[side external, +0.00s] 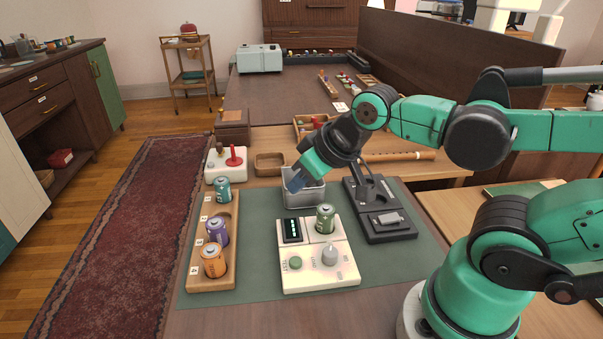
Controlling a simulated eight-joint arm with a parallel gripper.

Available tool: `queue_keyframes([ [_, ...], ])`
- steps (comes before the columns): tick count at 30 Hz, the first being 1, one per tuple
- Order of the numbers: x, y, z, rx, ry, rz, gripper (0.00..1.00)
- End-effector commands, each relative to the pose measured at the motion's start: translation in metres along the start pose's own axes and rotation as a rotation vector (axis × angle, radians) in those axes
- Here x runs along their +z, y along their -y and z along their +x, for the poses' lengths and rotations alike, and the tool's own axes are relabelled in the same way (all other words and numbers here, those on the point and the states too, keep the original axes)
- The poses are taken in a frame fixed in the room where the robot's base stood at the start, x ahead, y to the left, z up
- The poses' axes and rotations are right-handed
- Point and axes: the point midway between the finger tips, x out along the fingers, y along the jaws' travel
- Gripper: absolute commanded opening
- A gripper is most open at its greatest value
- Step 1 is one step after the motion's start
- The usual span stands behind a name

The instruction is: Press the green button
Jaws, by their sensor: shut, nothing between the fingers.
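The green button (296,263) is a small round button on the front left of a cream box (335,278). The box also bears a dark display (292,229) with lit green marks, a silver knob (330,255) and an upright green battery (325,219). My gripper (293,184) is shut and empty. Its tips point down and left, in front of the grey bin in the picture, behind and above the cream box. It is well apart from the button, and nothing covers the button.
A wooden tray (229,262) left of the box holds teal, purple and orange batteries. A grey open bin (304,195) stands behind the box. A dark device (388,232) lies to the right. The green mat (262,222) has free room between tray and box.

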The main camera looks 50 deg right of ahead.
Motion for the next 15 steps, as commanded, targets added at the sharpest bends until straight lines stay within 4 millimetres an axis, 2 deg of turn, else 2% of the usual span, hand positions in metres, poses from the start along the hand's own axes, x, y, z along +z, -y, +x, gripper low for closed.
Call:
queue_keyframes([
  [8,-0.001,0.003,-0.001,-0.005,0.036,-0.042,0.0],
  [11,-0.002,0.008,-0.005,-0.024,0.129,-0.157,0.0],
  [15,-0.005,0.018,-0.014,-0.085,0.316,-0.395,0.0],
])
